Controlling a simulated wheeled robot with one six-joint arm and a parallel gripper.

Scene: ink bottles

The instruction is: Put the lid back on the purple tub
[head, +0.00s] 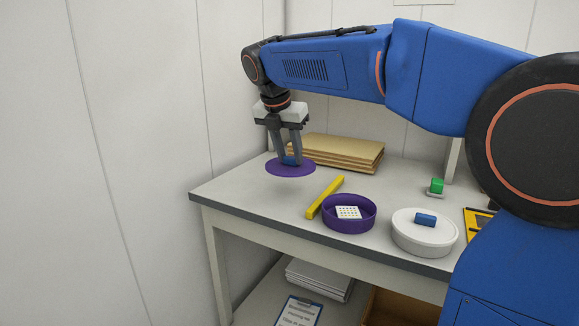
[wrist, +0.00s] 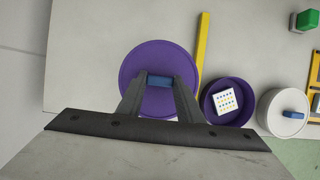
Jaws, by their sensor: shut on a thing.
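The purple lid (head: 283,170) is a flat disc with a blue block handle (wrist: 159,82). My gripper (head: 291,161) is shut on that handle. The lid hangs level over the left part of the table, and the gap under it is hard to judge. The lid also shows in the wrist view (wrist: 142,58). The purple tub (head: 330,225) stands open near the table's front edge, to the right of the lid. A white block with coloured dots (head: 348,212) lies inside it. The tub also shows in the wrist view (wrist: 208,115), apart from the lid.
A yellow bar (head: 325,197) lies between lid and tub. A white tub with its lid on (head: 424,239) stands right of the purple tub. Brown boards (head: 335,152) are stacked behind. A green block (head: 437,185) and a yellow-black frame (head: 477,224) are at the right.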

